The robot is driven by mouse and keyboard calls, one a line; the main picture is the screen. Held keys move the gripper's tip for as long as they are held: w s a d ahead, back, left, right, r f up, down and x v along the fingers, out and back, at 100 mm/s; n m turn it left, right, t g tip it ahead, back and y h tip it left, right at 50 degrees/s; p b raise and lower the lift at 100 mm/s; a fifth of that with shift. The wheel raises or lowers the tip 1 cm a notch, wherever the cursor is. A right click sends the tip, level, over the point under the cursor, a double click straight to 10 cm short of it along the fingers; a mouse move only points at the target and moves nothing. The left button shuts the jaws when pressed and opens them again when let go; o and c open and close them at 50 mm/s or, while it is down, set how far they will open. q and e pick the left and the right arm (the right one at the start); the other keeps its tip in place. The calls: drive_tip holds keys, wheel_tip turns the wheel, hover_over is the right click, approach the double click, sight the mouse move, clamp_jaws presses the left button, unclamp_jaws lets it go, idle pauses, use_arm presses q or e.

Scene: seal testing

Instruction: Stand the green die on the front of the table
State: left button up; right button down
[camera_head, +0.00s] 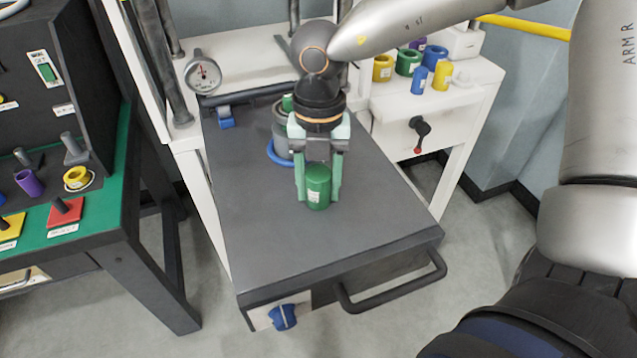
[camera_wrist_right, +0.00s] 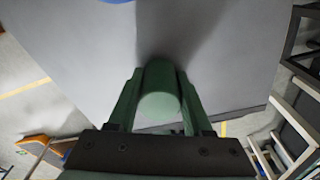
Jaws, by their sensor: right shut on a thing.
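The green die (camera_head: 317,188) is a small upright green cylinder with a pale label, over the front half of the dark grey table (camera_head: 275,247). My right gripper (camera_head: 318,190) points down with one green finger on each side of the die and is shut on it. In the right wrist view the die (camera_wrist_right: 159,104) sits between the fingers (camera_wrist_right: 158,100). I cannot tell whether its base touches the table top. My left gripper is not in view.
Behind the die stand a grey cylindrical fixture with a blue ring (camera_head: 279,152) and a blue clamp (camera_head: 226,117). A black handle (camera_head: 392,287) and blue knob (camera_head: 283,317) are at the front edge. Coloured dies (camera_head: 408,62) stand on a white side shelf. The front table top is clear.

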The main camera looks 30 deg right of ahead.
sight(319, 167)
drive_tip(key=c, duration=0.7)
unclamp_jaws()
drive_tip(key=o, duration=0.3)
drive_tip(key=shift+o, duration=0.4)
drive_tip(key=shift+r+p, duration=0.4)
drive_tip(key=shift+p, duration=0.25)
drive_tip(key=r, duration=1.1)
drive_tip(key=shift+w+d+r, duration=0.3)
drive_tip(key=shift+w, duration=0.1)
